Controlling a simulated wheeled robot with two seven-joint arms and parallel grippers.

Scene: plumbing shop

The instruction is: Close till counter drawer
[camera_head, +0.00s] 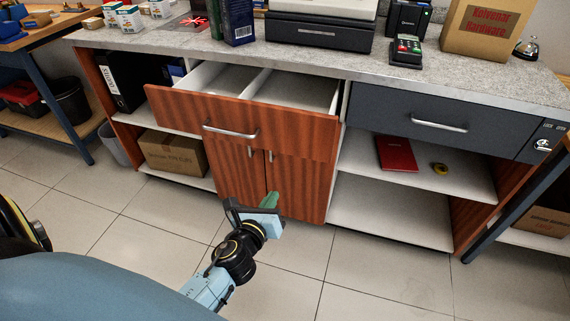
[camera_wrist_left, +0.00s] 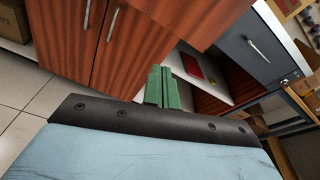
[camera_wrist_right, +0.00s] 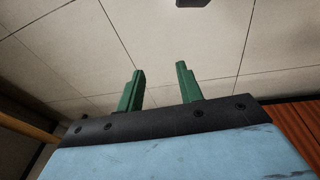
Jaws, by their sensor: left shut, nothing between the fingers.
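The wooden till counter drawer (camera_head: 240,122) stands pulled out from the counter (camera_head: 410,62), with its white divided inside showing. Its front carries a silver bar handle (camera_head: 230,132). My left gripper (camera_head: 270,199) is in front of the cupboard doors (camera_head: 291,188), below the drawer and apart from its handle. Its green fingers (camera_wrist_left: 163,88) are together and hold nothing. My right gripper (camera_wrist_right: 160,88) shows only in the right wrist view. Its green fingers are apart with nothing between them, against a pale tiled surface.
A dark grey drawer (camera_head: 440,118) to the right is closed. Open shelves hold a red book (camera_head: 396,154), a yellow tape roll (camera_head: 440,168) and a cardboard box (camera_head: 173,154). A till (camera_head: 320,32) and card reader (camera_head: 406,50) stand on top. The tiled floor in front is clear.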

